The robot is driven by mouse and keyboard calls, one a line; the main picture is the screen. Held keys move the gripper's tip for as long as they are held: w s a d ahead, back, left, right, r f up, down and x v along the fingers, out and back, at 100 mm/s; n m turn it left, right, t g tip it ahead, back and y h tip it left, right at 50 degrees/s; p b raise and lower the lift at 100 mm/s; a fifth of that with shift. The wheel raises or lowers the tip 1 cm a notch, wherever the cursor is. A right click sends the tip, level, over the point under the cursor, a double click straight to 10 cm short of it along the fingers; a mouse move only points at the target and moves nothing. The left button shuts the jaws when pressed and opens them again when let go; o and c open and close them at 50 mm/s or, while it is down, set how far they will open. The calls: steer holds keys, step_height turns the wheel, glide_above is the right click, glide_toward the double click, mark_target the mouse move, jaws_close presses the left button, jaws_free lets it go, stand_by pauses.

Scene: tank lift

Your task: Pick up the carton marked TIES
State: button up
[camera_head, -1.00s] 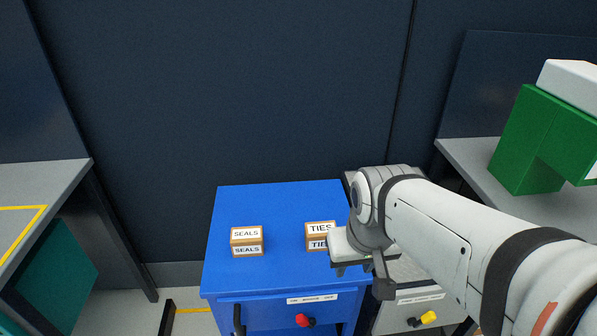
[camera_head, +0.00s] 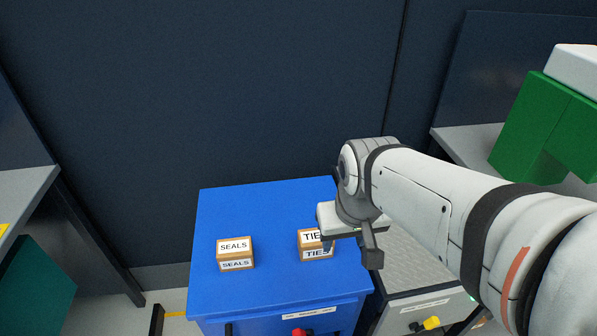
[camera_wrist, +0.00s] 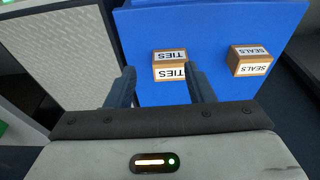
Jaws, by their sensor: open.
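The carton marked TIES (camera_head: 313,252) is a small brown box with white labels on the blue cabinet top (camera_head: 265,205). In the head view my gripper partly covers its right side. In the wrist view the TIES carton (camera_wrist: 170,64) appears upside down, beyond and between my fingertips. My gripper (camera_wrist: 160,82) is open and empty, its two dark fingers apart. In the head view my gripper (camera_head: 328,246) hangs just right of the carton. I cannot tell its exact height above the top.
A similar carton marked SEALS (camera_head: 235,254) stands to the left on the same blue top. A grey-topped cabinet (camera_head: 415,262) adjoins on the right. A dark wall (camera_head: 200,90) rises behind. A green block (camera_head: 545,125) sits on the right bench.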

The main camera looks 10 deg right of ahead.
mark_target(315, 241)
steer(key=o, duration=0.5)
steer(key=shift+g, duration=0.5)
steer(key=w+f, duration=0.1)
steer(key=w, duration=0.1)
steer(key=w+a+f, duration=0.1)
steer(key=w, duration=0.1)
steer(key=w+f, duration=0.1)
steer(key=shift+w+a, duration=0.4)
steer(key=shift+c, duration=0.2)
steer(key=o, duration=0.6)
steer(key=shift+g, duration=0.7)
steer(key=w+f, duration=0.8)
steer(key=shift+d+f, duration=0.15)
steer(key=shift+o, duration=0.2)
steer(key=shift+w+f, duration=0.15)
steer(key=shift+f, duration=3.75)
